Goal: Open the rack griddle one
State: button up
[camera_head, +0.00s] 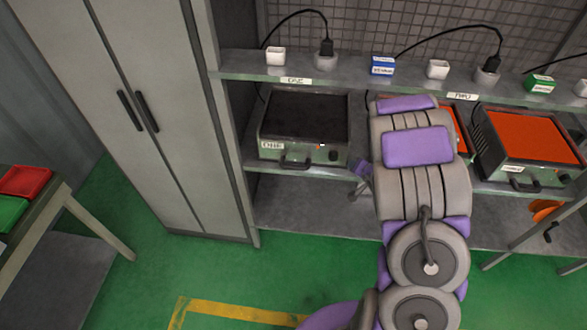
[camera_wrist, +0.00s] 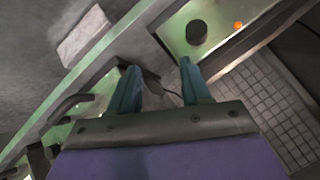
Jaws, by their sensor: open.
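Griddle one (camera_head: 305,122) sits on the rack's middle shelf at the left in the head view, a dark-topped green unit with a "ONE" label. Its dark front handle (camera_head: 296,162) is left of the knob (camera_head: 334,156). A small part that looks like my gripper (camera_head: 361,168) shows just right of griddle one, apart from the handle; my arm hides most of it. In the wrist view my gripper (camera_wrist: 158,66) is open, with nothing held between its two teal fingers. A green panel with a black knob (camera_wrist: 197,32) and orange light is beyond the fingers, and a dark handle (camera_wrist: 65,108) is at left.
An orange-topped griddle (camera_head: 528,135) stands at right; another is mostly behind my arm. The upper shelf (camera_head: 350,72) holds small boxes and plugs with cables. A grey cabinet (camera_head: 165,110) stands left of the rack. The green floor (camera_head: 290,270) in front is clear.

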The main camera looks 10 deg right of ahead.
jog(key=a+f+m+t+y, duration=0.2)
jog(key=a+f+y, duration=0.25)
jog(key=f, duration=0.25)
jog(key=m+t+y, duration=0.3)
jog(key=m+y, duration=0.1)
send_near(293, 168)
jog(key=shift+h, duration=0.25)
jog(key=b+x, duration=0.1)
jog(key=x, duration=0.4)
jog(key=b+x, duration=0.2)
jog(key=x, duration=0.3)
jog(key=shift+w+f, duration=0.3)
jog(key=shift+w, duration=0.1)
jog(key=shift+s, duration=0.1)
grip_shut()
jog(key=shift+f, duration=0.1)
